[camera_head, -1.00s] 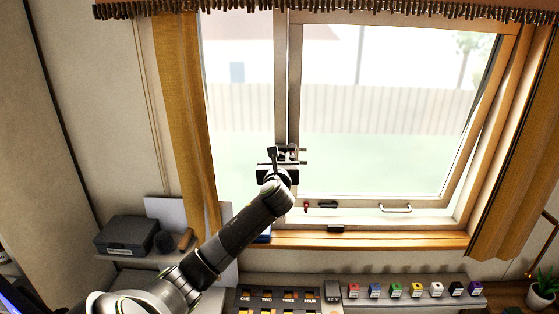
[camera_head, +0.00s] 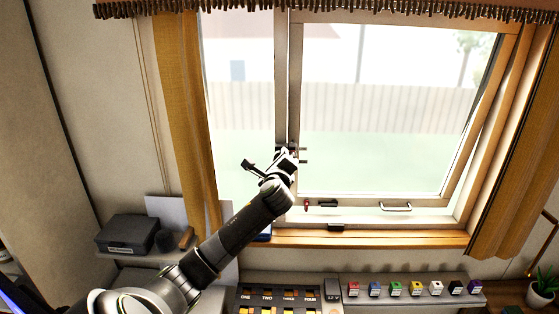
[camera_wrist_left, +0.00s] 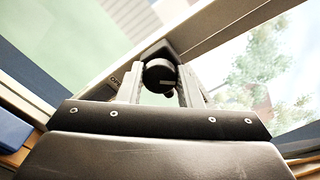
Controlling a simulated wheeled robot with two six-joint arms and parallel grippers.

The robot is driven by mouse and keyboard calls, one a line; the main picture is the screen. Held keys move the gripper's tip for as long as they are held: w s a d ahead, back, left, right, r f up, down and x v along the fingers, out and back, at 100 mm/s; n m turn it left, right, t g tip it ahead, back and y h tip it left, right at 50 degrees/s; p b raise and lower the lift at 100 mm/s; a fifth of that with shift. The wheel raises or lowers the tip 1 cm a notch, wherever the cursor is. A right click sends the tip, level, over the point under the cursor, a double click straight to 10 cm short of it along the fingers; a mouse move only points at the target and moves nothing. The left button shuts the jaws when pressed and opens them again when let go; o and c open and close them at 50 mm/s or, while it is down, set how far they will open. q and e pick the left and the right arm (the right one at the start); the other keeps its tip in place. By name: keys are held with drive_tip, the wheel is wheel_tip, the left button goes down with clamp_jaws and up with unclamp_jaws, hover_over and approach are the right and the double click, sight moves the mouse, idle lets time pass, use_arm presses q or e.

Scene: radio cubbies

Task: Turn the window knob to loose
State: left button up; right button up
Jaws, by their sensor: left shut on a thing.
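The window knob (camera_wrist_left: 158,76) is round and black with a pale line on its face, on the window frame in the left wrist view. My left gripper (camera_wrist_left: 160,92) has one finger on each side of it and is shut on it. In the head view my left gripper (camera_head: 288,154) is at the window's middle post, rolled to a slant, and mostly hides the knob. Small dark marks (camera_head: 303,161) show just right of the gripper. Small lettering (camera_wrist_left: 115,80) beside the knob is only partly visible. My right gripper is not in view.
The window (camera_head: 390,110) has a pale handle (camera_head: 396,208) and a small red piece (camera_head: 306,205) on its lower rail. A yellow curtain (camera_head: 185,120) hangs left. A labelled panel (camera_head: 280,297) and several coloured blocks (camera_head: 395,289) are below. A dark box (camera_head: 127,235) stands left.

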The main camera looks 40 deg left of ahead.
use_arm(q)
drive_tip(key=shift+f+n+b, duration=0.2)
drive_tip(key=shift+n+b, duration=0.9)
drive_tip(key=shift+n, duration=2.8)
drive_tip(key=o, duration=1)
drive_tip(key=b+v, duration=0.5)
drive_tip(key=v, duration=1.2)
drive_tip(key=shift+s+d, duration=0.15)
drive_tip(key=shift+s, duration=0.05)
